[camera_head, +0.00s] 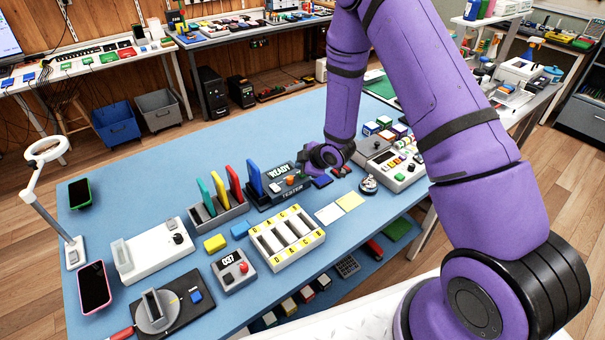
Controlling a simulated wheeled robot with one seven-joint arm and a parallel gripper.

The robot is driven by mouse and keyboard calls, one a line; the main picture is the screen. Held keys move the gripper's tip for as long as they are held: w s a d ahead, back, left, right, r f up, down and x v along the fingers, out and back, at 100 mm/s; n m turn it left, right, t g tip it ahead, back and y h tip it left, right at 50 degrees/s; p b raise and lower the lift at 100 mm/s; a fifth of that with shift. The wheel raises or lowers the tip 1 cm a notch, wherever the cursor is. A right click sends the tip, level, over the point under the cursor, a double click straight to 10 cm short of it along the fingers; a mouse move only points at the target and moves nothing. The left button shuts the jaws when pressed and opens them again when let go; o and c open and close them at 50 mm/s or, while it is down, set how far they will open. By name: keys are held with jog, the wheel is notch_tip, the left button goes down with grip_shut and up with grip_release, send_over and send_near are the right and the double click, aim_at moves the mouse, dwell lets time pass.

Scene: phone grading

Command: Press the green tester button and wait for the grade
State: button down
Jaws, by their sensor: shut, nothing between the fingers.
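The tester (265,197) is a dark box near the middle of the blue table. Its display (281,170) reads READY, and its front is labelled TESTER. A small orange part shows on its top. I cannot make out the green button clearly; it may be small or hidden by my wrist. My purple arm reaches down from the top, and my gripper (312,165) is shut and empty close to the tester's right end. I cannot tell whether it touches the tester. A blue upright panel (254,178) stands at the tester's left end.
A green-edged phone (79,193) and a pink-edged phone (94,287) lie at the left. A rack (219,213) of coloured upright slabs stands left of the tester. A lettered slotted tray (287,238) is in front. A control box (392,172) stands right of my gripper.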

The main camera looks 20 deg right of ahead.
jog(key=shift+f, duration=0.1)
dwell(0.4)
jog(key=shift+f, duration=0.3)
jog(key=shift+f, duration=0.5)
dwell(0.8)
jog(key=shift+r, duration=0.9)
jog(key=shift+r, duration=2.55)
